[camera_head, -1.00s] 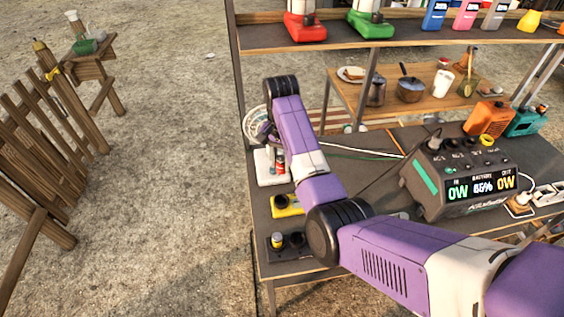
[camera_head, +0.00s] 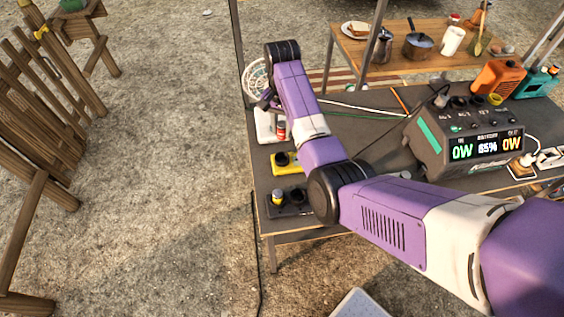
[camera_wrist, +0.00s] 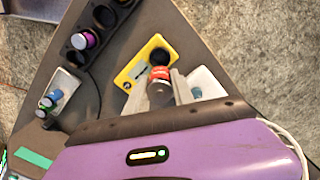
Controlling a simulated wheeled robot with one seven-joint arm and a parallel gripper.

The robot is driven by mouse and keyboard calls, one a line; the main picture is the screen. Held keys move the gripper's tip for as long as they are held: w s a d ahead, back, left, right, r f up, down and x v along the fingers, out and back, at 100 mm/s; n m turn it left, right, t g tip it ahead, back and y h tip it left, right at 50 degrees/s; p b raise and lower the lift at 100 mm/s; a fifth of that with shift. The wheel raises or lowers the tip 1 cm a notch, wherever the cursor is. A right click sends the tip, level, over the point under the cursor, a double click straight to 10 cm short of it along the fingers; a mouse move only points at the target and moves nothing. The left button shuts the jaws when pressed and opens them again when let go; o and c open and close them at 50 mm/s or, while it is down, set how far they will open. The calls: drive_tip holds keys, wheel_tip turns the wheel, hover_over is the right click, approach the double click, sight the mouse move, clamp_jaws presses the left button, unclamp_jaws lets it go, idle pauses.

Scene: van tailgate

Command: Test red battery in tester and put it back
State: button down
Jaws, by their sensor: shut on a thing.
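My gripper (camera_wrist: 160,86) is shut on the red battery (camera_wrist: 160,73), which shows between its pale fingers in the wrist view. The battery's red end points towards the yellow tester (camera_wrist: 132,76), close to its round black socket (camera_wrist: 160,56). I cannot tell whether they touch. In the head view the red battery (camera_head: 281,130) shows beside my forearm, and the yellow tester (camera_head: 282,168) lies nearer on the table.
A power station (camera_head: 470,150) with a lit display stands to the right on the dark table. A white fan (camera_head: 256,78) is behind my gripper. A small white tray with batteries (camera_wrist: 50,100) shows at left in the wrist view. Bare ground lies left of the table.

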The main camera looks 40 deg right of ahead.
drive_tip(key=b, duration=0.5)
hover_over(284, 162)
drive_tip(key=shift+w+a+f, duration=0.1)
drive_tip(key=shift+w+f, duration=0.1)
drive_tip(key=shift+f, duration=2.25)
drive_tip(key=shift+w+f, duration=0.2)
drive_tip(key=shift+f, duration=2.25)
drive_tip(key=shift+f+b, duration=0.3)
drive_tip(key=shift+f, duration=0.35)
drive_tip(key=shift+f, duration=0.3)
drive_tip(key=shift+f+b, duration=0.25)
drive_tip(key=shift+b, duration=0.05)
drive_tip(key=shift+s+a+f, duration=0.1)
drive_tip(key=shift+s+f, duration=0.05)
drive_tip(key=shift+f, duration=0.4)
drive_tip(key=c, duration=1)
unclamp_jaws()
drive_tip(key=shift+f+b, duration=0.15)
drive_tip(key=shift+b, duration=0.15)
drive_tip(key=shift+s, duration=0.1)
drive_tip(key=shift+d, duration=0.2)
drive_tip(key=r, duration=0.6)
drive_tip(key=w+r, duration=0.1)
drive_tip(key=r, duration=0.2)
drive_tip(key=shift+a+r, duration=0.1)
drive_tip(key=shift+a, duration=0.15)
